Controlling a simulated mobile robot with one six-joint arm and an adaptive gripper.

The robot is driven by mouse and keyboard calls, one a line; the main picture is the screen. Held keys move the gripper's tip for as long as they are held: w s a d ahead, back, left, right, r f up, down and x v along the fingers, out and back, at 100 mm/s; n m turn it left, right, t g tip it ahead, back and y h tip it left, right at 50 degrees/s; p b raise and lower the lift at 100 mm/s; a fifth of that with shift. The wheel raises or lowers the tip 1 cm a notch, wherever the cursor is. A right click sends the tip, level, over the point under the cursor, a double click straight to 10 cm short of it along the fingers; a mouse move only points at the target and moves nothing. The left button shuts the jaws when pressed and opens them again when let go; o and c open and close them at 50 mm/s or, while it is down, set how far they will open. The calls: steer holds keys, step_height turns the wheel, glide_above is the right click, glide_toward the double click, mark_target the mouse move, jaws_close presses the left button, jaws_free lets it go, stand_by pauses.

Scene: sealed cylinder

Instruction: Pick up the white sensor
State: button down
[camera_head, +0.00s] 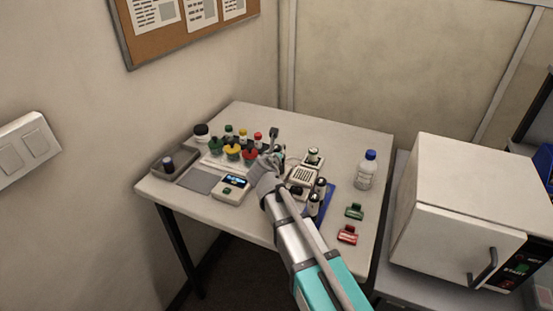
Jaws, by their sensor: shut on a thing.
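My gripper (273,152) is over the middle of the table, seen from behind along my arm. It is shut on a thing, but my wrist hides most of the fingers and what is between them. I cannot clearly make out a white sensor. A small off-white device (303,176) with a slotted top lies just right of my gripper, and a white instrument with a lit display (232,188) lies to its left. I cannot tell whether either is the sensor.
The white table (345,140) holds red, yellow and green capped items on the left, a grey tray (162,168), dark-capped cylinders by a blue mat (329,193), a blue-capped bottle (366,170), and green (354,211) and red (347,235) clips. A white oven (460,200) stands right.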

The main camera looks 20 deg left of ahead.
steer(key=shift+r, duration=0.2)
step_height(320, 180, up, 10)
steer(key=p, duration=1)
steer(key=shift+f, duration=0.2)
steer(key=shift+r, duration=0.1)
stand_by(0.6)
step_height(320, 180, up, 11)
steer(key=p, duration=1.1)
